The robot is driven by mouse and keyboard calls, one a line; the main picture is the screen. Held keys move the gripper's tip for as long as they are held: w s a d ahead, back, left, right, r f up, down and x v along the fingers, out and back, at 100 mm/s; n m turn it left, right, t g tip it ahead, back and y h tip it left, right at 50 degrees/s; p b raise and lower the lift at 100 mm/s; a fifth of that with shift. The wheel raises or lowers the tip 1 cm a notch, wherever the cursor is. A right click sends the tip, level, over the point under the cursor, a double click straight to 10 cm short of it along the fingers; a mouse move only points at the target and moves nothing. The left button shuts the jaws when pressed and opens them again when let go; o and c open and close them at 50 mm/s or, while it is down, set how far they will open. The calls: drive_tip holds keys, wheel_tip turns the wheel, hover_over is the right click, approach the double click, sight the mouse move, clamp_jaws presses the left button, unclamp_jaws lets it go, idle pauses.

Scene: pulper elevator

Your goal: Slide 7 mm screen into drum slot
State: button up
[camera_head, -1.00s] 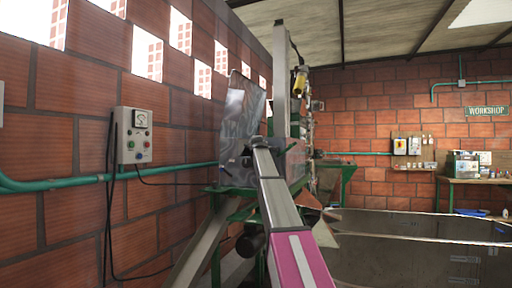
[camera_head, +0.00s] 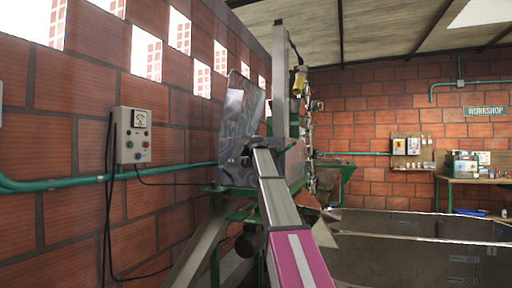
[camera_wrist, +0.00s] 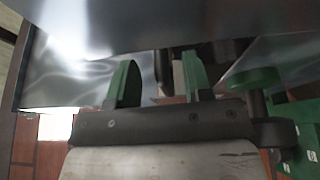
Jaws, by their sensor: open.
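A machine with a tall shiny metal panel (camera_head: 241,130) stands on a green frame against the brick wall in the head view. My arm reaches up to it and hides part of its front. In the wrist view my gripper (camera_wrist: 160,82) has its two green fingers spread apart with a gap between them. I see nothing held in the gap. A smooth grey metal surface (camera_wrist: 170,22) spans the top, close beyond the fingers. I cannot make out the 7 mm screen or the drum slot for certain in either view.
A grey control box (camera_head: 133,135) with a hanging cable is on the left wall, above a green pipe (camera_head: 75,181). A large grey tank (camera_head: 420,240) fills the lower right. A workbench (camera_head: 478,180) with boxes stands at the back right.

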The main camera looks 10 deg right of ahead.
drive_tip(key=s+a, duration=0.1)
drive_tip(key=s, duration=0.6)
drive_tip(key=shift+s+a, duration=0.25)
drive_tip(key=shift+s, duration=0.15)
drive_tip(key=shift+w+a, duration=0.1)
clamp_jaws()
drive_tip(key=w+a+n+g+h, duration=0.2)
drive_tip(key=a+n+g+h, duration=0.1)
drive_tip(key=a+h, duration=0.3)
drive_tip(key=shift+h, duration=0.3)
drive_tip(key=shift+x, duration=3)
drive_tip(key=shift+w+a, duration=0.1)
drive_tip(key=shift+a, duration=0.05)
